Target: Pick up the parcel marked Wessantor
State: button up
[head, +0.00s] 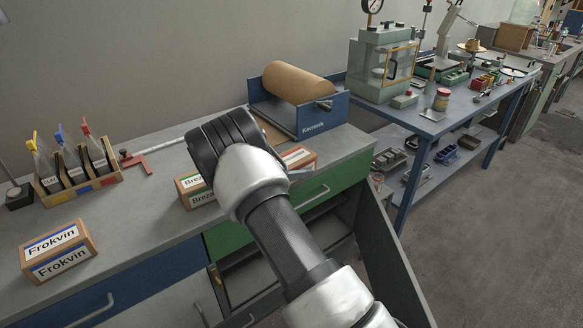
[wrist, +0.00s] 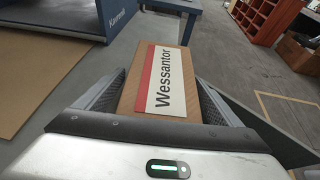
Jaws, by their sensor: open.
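The parcel marked Wessantor (wrist: 165,83) is a brown cardboard box with a white label and a red stripe. In the wrist view it lies between the two fingers of my gripper (wrist: 163,78), which is open, with one finger along each side. I cannot tell whether either finger touches it. In the head view a box with a red and white label (head: 298,156), probably the same parcel, shows partly behind my arm near the bench's front edge.
A parcel marked Frokvin (head: 60,252) sits at the left, and one whose label starts "Brez" (head: 196,191) is partly hidden by my arm. A blue paper-roll holder (head: 322,117) stands behind. The grey bench (head: 140,236) is clear between parcels.

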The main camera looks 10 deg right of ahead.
jog(key=c, duration=1.4)
jog(key=shift+c, duration=0.3)
jog(key=shift+r, duration=0.15)
